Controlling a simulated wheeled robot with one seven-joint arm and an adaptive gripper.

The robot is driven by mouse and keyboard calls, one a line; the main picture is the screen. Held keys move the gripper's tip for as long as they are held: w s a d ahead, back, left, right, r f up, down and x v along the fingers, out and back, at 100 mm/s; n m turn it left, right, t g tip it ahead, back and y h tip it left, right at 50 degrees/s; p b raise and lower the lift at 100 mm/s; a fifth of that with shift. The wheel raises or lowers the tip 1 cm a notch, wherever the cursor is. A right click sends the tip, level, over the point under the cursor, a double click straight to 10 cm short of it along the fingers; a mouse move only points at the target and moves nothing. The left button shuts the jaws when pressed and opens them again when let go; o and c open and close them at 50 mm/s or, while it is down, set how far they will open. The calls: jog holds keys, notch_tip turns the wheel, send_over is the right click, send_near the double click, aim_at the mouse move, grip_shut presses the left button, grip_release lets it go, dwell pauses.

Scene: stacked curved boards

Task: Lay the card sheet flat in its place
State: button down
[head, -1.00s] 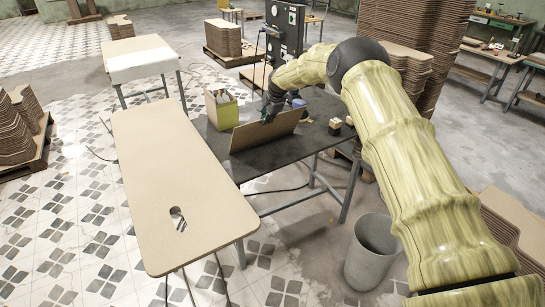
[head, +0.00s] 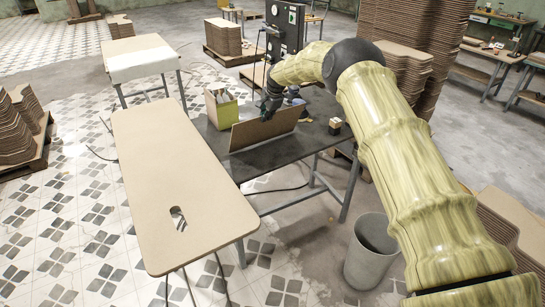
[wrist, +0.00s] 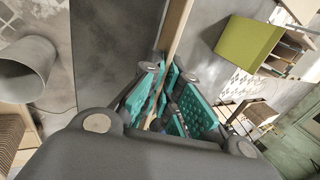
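The card sheet (head: 262,130) is a brown rectangular panel. It stands on its long lower edge on the dark tabletop (head: 285,155), tilted steeply rather than flat. My gripper (head: 269,106) is at its upper edge, near the middle. In the wrist view the sheet (wrist: 179,28) shows as a thin, pale edge running down between the teal finger pads of my gripper (wrist: 168,98). The fingers appear closed on it, though the contact is partly hidden. The back of the sheet is hidden in the head view.
A large tan board with a slot (head: 175,180) lies beside the dark table. A grey bin (head: 371,252) stands on the floor. Bare tabletop lies in front of the sheet.

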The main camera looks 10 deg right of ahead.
jog(key=shift+r, duration=1.05)
